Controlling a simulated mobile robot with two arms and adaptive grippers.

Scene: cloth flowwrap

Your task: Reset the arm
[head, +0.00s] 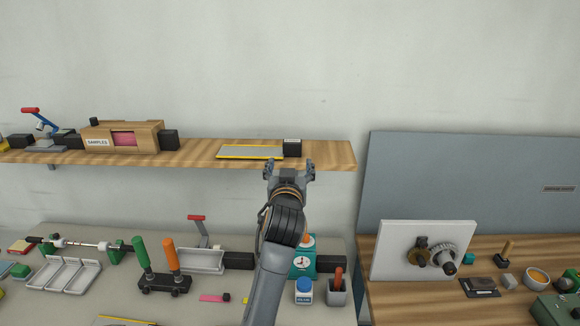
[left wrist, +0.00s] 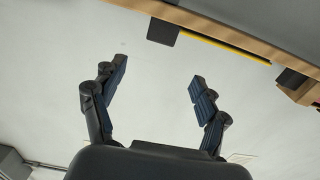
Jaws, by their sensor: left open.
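My left gripper (head: 289,167) is raised in front of the right part of the wooden shelf (head: 200,155), near its front edge. Its two fingers are spread apart with nothing between them. In the left wrist view the open fingers (left wrist: 155,85) frame only bare wall, with the shelf (left wrist: 236,35) crossing the top right corner. My left arm reaches up over the workbench from the bottom of the head view. My right gripper is in neither view.
On the shelf sit a black block (head: 292,148), a yellow-edged grey tray (head: 250,152) and a samples box (head: 122,137). Below, the bench holds a green scale (head: 303,262), a blue-lidded jar (head: 304,290) and screwdrivers (head: 158,266). A white panel with gears (head: 395,240) stands right.

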